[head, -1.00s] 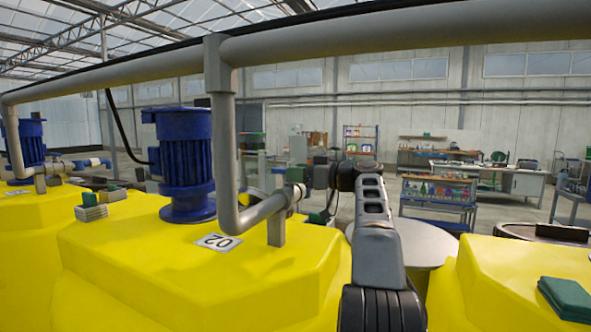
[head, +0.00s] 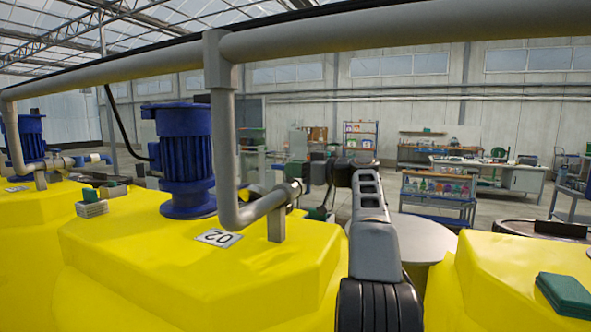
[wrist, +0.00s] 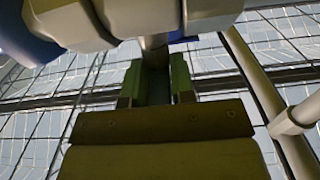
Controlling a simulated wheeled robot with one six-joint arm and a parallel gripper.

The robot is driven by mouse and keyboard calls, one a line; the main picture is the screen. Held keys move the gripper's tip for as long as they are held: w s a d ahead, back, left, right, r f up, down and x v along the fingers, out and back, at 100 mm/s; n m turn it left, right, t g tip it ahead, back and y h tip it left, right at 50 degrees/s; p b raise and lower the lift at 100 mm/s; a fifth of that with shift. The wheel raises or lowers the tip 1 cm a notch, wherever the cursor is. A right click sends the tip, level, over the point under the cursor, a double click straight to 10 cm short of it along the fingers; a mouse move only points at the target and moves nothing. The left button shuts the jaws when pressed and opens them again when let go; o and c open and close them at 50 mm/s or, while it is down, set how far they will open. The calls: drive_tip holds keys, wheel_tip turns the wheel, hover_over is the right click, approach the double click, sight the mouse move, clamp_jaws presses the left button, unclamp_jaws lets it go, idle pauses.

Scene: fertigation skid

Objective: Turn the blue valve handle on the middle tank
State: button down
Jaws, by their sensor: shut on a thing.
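The middle tank (head: 130,250) is yellow, with a white plate marked 02 (head: 218,238). A grey pipe (head: 250,212) bends down onto it and ends in a valve fitting (head: 296,188), beside my arm. The blue handle cannot be made out in the head view. In the wrist view, which looks up, my gripper (wrist: 156,82) has its two green-padded fingers close together below a grey stem and fitting (wrist: 150,22). It is shut on the handle, of which only a thin blue edge (wrist: 182,38) seems to show. In the head view the fingers are mostly hidden behind the pipe end.
A blue motor (head: 184,160) stands on the tank left of the pipe. A thick overhead pipe (head: 400,45) crosses above. The right tank (head: 500,275) carries a green block (head: 566,296). In the wrist view, a pipe (wrist: 262,90) runs close on the right.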

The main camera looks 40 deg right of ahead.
drive_tip(key=y+p, duration=0.1)
drive_tip(key=n+g+y+p, duration=0.2)
drive_tip(key=p, duration=0.1)
drive_tip(key=shift+w+d+r, duration=0.25)
drive_tip(key=shift+d+r, duration=0.05)
drive_tip(key=shift+r, duration=0.05)
drive_tip(key=shift+f+n+g+y+p, duration=0.3)
drive_tip(key=shift+n+g+y+p, duration=0.1)
drive_tip(key=shift+n+g+y, duration=0.55)
drive_tip(key=c, duration=1)
unclamp_jaws()
drive_tip(key=shift+c, duration=0.2)
drive_tip(key=v, duration=0.7)
drive_tip(key=shift+d, duration=0.25)
drive_tip(key=shift+s, duration=0.15)
